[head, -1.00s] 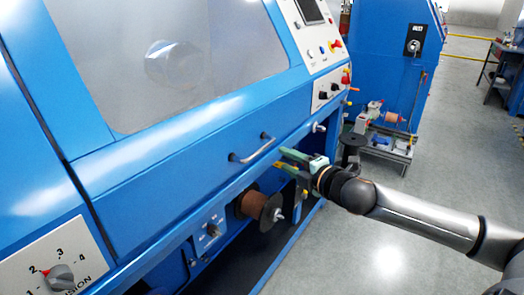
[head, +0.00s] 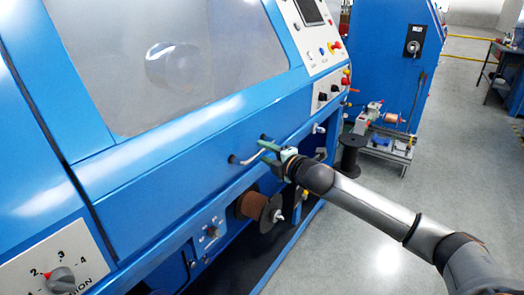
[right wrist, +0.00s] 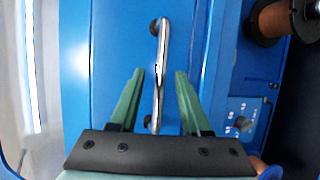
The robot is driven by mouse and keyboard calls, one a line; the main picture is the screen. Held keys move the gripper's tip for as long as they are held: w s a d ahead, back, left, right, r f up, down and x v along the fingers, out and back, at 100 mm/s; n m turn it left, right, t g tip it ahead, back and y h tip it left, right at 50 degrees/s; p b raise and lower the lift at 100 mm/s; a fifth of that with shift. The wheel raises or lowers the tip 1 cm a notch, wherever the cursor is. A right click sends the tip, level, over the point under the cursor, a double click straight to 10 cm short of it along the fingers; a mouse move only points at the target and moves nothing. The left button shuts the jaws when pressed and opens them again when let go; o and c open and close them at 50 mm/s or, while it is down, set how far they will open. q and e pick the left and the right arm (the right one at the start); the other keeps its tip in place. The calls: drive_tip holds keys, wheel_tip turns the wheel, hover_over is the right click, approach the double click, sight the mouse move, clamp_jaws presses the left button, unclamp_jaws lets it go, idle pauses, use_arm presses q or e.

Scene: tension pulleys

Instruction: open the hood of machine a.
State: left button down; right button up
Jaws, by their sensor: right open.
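The blue machine fills the left of the head view, with its hood (head: 150,150) down and a clear window (head: 170,60) in it. A metal bar handle (head: 250,157) sits on the hood's lower front; it also shows upright in the right wrist view (right wrist: 160,75). My right gripper (head: 268,152) is at the handle. In the right wrist view its green fingers (right wrist: 160,75) are open, one on each side of the handle, with a gap to the bar on both sides. My left gripper is not in view.
A spool (head: 262,208) sticks out below the hood, beside a small switch panel (head: 211,235). Control panels (head: 325,45) are at the machine's right. A second blue machine (head: 395,60) and a small bench (head: 385,145) stand behind. Grey floor (head: 350,250) is clear at the right.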

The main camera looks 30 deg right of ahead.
drive_tip(key=shift+w+f, duration=0.2)
drive_tip(key=shift+w, duration=0.85)
clamp_jaws()
idle(0.8)
